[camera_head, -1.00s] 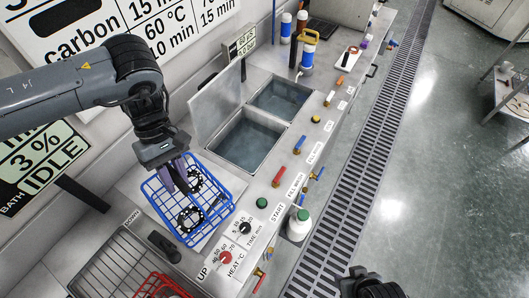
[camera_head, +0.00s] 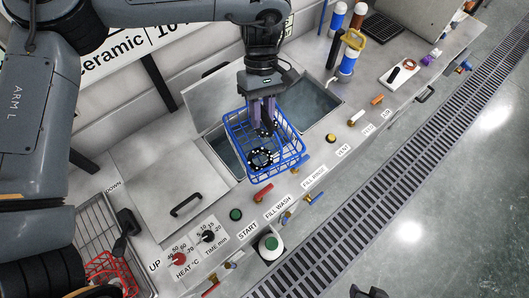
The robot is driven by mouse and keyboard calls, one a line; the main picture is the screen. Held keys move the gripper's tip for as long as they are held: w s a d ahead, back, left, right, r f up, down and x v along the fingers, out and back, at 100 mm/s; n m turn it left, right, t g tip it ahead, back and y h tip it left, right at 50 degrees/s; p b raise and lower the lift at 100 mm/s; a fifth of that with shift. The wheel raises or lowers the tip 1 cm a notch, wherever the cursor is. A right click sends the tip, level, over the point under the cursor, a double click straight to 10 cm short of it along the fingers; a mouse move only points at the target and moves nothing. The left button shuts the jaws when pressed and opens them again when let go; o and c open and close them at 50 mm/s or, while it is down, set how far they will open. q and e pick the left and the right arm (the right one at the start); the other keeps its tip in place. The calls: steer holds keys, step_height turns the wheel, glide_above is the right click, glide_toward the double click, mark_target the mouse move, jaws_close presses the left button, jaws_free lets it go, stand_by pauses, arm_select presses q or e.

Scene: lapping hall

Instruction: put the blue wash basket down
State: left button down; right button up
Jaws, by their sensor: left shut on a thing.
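The blue wash basket (camera_head: 284,169) is an open wire basket holding black ring-shaped parts (camera_head: 261,158) with pale dots. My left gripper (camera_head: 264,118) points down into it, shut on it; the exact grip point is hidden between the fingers. The basket hangs over the open sink tanks, mostly covering the nearer left tank (camera_head: 222,150); the far right tank (camera_head: 313,104) shows liquid beyond it. I cannot tell how high the basket is above the rims. A small dark piece of my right gripper (camera_head: 368,292) shows at the bottom edge.
A closed steel lid with a black handle (camera_head: 186,205) lies left of the tanks. A red basket (camera_head: 110,268) sits in a wire rack at lower left. Valves and knobs line the front edge. Blue-white bottles (camera_head: 349,60) stand behind.

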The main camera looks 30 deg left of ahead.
arm_select(q)
steer(key=w+d+n+t+h+b, duration=0.1)
steer(key=w+n+t+h+b, duration=0.15)
steer(key=w+n, duration=0.7)
steer(key=w+a+f+n+t+b, duration=0.3)
steer(key=w+f+n+t, duration=0.15)
steer(key=f+n, duration=0.2)
steer(key=a+f+n+b, duration=0.1)
steer(key=a+f+b, duration=0.2)
steer(key=f, duration=1)
steer(key=s+a+f+n+y+b, duration=0.1)
steer(key=f+b, duration=0.5)
steer(key=f, duration=0.8)
steer(key=s+a+f+n+y+b, duration=0.1)
steer(key=a+f+b, duration=0.3)
steer(key=f, duration=0.9)
steer(key=shift+s+a+f+n+t, duration=0.15)
steer(key=shift+a+f+n+t, duration=0.25)
steer(key=shift+a+n, duration=0.55)
steer(key=shift+a+f+b, duration=0.1)
steer(key=shift+a+b, duration=0.1)
steer(key=shift+b, duration=0.15)
